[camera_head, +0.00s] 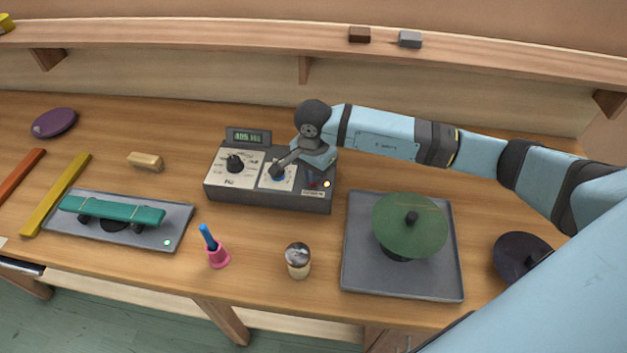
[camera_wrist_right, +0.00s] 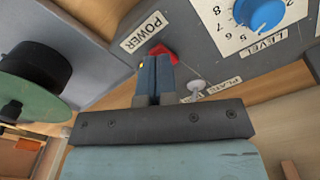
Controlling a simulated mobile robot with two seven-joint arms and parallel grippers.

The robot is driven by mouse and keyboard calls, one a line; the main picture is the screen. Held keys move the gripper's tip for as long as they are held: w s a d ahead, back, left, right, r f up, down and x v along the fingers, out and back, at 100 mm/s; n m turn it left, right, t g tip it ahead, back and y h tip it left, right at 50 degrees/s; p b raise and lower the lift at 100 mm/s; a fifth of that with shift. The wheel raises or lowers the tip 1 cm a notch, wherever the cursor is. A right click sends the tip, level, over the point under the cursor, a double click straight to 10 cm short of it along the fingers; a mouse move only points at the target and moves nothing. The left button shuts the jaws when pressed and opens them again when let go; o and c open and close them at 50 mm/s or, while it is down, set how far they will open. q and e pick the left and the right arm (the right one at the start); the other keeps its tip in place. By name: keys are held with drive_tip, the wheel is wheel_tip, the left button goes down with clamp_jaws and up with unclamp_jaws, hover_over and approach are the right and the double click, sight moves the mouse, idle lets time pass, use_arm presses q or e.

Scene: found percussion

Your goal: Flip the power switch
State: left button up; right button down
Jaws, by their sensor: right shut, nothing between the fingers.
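The grey control box (camera_head: 265,201) stands at the middle back of the table, with a lit green display, a black knob and a blue knob. The red power switch (camera_wrist_right: 163,50) is beside the POWER label (camera_wrist_right: 144,32) in the right wrist view. It shows only as a small red patch in the head view (camera_head: 312,184). My right gripper (camera_wrist_right: 157,58) is shut and empty, its fingertips right at the red switch and hiding part of it. I cannot tell whether they touch. In the head view my right gripper (camera_head: 311,177) points down over the box's right part. My left gripper is not in view.
A small metal toggle (camera_wrist_right: 196,86) stands beside my fingers. A grey plate (camera_head: 360,275) with a green disc (camera_head: 410,225) lies to the right. A teal bar (camera_head: 112,210) on a grey base, a pink cup (camera_head: 217,257) and a round-topped shaker (camera_head: 298,262) are in front.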

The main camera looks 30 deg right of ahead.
drive_tip(key=shift+f+b, duration=0.75)
drive_tip(key=shift+f, duration=0.05)
idle(0.4)
drive_tip(key=shift+r+p, duration=0.45)
drive_tip(key=shift+r, duration=0.35)
drive_tip(key=shift+r+p, duration=0.95)
drive_tip(key=shift+r, duration=1.75)
